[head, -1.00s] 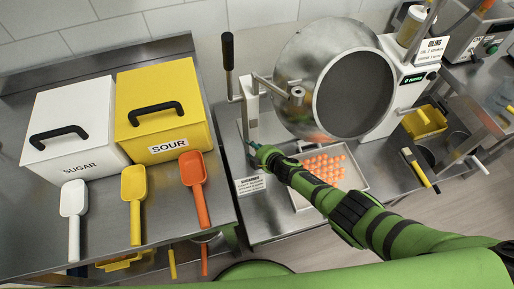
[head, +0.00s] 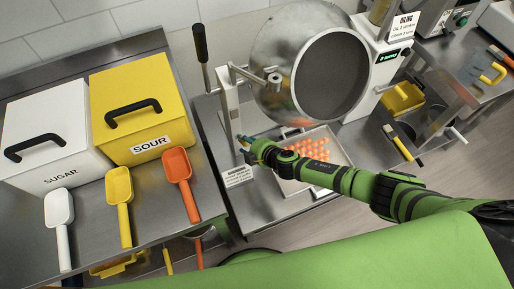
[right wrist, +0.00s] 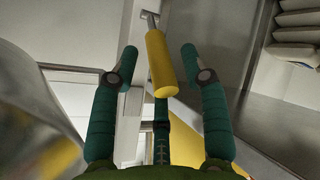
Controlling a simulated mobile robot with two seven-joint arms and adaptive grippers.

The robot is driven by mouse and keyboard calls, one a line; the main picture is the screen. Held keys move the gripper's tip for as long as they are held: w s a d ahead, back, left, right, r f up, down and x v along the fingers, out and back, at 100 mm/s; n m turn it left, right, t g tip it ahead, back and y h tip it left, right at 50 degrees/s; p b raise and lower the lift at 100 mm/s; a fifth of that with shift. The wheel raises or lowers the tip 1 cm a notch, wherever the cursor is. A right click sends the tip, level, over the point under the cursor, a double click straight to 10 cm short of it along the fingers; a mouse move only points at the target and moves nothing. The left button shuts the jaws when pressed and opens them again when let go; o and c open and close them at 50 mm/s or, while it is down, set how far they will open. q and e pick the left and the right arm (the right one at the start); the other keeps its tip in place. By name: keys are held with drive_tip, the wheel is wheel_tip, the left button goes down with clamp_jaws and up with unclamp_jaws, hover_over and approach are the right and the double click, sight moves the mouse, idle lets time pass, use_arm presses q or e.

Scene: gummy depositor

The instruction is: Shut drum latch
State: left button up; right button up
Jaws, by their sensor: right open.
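The steel drum (head: 268,45) with its dark round front is tilted on its stand in the head view. A post (head: 229,105) with a black-gripped lever (head: 201,45) stands to its left. My right gripper (head: 245,145) is low beside this post. In the right wrist view a yellow handle (right wrist: 158,62) on a metal stem, which looks like the latch, lies between the two fingers of my right gripper (right wrist: 159,53). The fingers are open, with a gap on each side of it. In the head view the gripper mostly hides this handle. My left gripper is not in view.
A tray (head: 341,156) of orange gummies lies just under my right arm. A small sign (head: 237,176) stands at the post's foot. On the left are the white sugar bin (head: 75,125), the yellow sour bin (head: 165,95) and several scoops. A yellow container (head: 402,98) sits at right.

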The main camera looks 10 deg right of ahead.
drive_tip(key=v, duration=0.6)
drive_tip(key=shift+s, duration=0.2)
